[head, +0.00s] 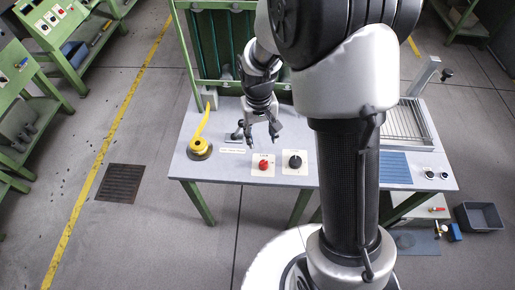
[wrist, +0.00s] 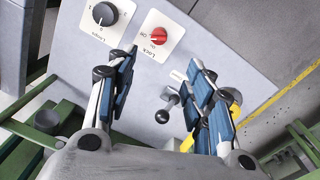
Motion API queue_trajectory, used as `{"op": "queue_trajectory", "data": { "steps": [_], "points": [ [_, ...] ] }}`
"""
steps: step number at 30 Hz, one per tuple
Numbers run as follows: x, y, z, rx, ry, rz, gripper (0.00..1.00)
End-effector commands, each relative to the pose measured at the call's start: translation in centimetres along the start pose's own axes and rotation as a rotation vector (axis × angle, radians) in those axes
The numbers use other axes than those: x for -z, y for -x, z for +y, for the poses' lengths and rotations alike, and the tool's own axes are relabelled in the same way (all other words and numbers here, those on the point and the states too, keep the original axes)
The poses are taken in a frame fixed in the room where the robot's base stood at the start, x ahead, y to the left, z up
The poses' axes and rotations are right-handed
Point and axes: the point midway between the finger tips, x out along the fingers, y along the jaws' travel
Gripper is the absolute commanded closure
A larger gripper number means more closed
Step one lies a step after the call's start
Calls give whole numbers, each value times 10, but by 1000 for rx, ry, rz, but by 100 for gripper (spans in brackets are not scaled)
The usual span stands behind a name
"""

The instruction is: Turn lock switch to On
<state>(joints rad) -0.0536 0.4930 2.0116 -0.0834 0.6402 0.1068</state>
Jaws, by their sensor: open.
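The lock switch (head: 263,165) is a red round knob on a white plate on the table's front part. It also shows in the wrist view (wrist: 158,36), where its plate reads "Lock". Which mark the knob points to is too small to tell. My gripper (head: 263,140) is above the table, behind the lock switch in the head view, with its fingers pointing down. In the wrist view my gripper (wrist: 163,56) has its two blue-padded fingers spread apart with nothing between the tips. The red knob appears just beyond the fingertips, not touched.
A black knob (head: 295,161) on its own white plate stands right of the lock switch. A small black ball-ended lever (wrist: 162,116) is near my fingers. A yellow coiled item (head: 199,149) lies at the table's left, and a metal grate (head: 407,124) at its right.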

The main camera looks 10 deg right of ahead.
Motion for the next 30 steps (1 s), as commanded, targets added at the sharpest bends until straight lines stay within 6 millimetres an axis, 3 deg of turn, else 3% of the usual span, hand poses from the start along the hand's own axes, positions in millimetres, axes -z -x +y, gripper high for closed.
{"op": "queue_trajectory", "data": {
  "steps": [19, 24, 30],
  "points": [
    [-2, -133, 0, 0, -1, -3, 53],
    [-1, -157, 0, 0, 0, -2, 53],
    [-1, -168, 0, 0, 0, 0, 53]
  ]
}}
